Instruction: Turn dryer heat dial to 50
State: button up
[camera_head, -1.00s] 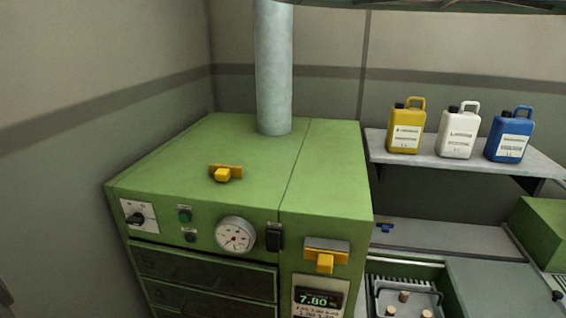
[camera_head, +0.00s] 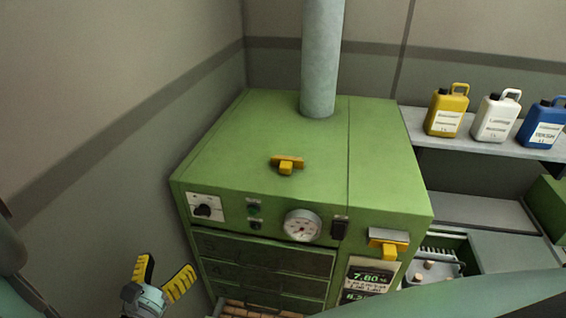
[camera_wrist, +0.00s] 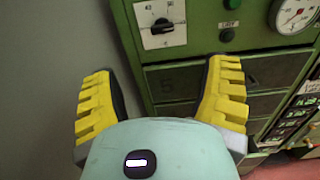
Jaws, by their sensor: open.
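The heat dial is a black knob (camera_head: 204,210) on a white marked plate at the upper left of the green dryer's front (camera_head: 290,210). In the wrist view the knob (camera_wrist: 162,26) shows close up beyond the fingers, its bar lying roughly sideways; the scale marks are too small to read. My gripper (camera_head: 167,275) has yellow ribbed fingers and is open and empty. It is below and left of the dial in the head view. In the wrist view my gripper (camera_wrist: 162,105) has its fingers spread wide, apart from the knob.
Right of the dial are green and dark buttons (camera_head: 254,208), a round gauge (camera_head: 303,226), a black switch (camera_head: 340,229) and a yellow handle (camera_head: 389,247). Drawers (camera_head: 268,255) lie below. A grey wall (camera_head: 120,180) stands left of the dryer. Yellow, white and blue canisters stand at right.

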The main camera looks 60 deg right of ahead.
aim_at(200, 214)
jog(key=p+x, duration=0.1)
jog(key=x, duration=1.5)
jog(key=shift+s+d+p, duration=0.1)
jog(key=shift+s+p, duration=0.15)
jog(key=shift+p, duration=0.1)
jog(key=shift+f, duration=0.1)
jog(key=c, duration=1.2)
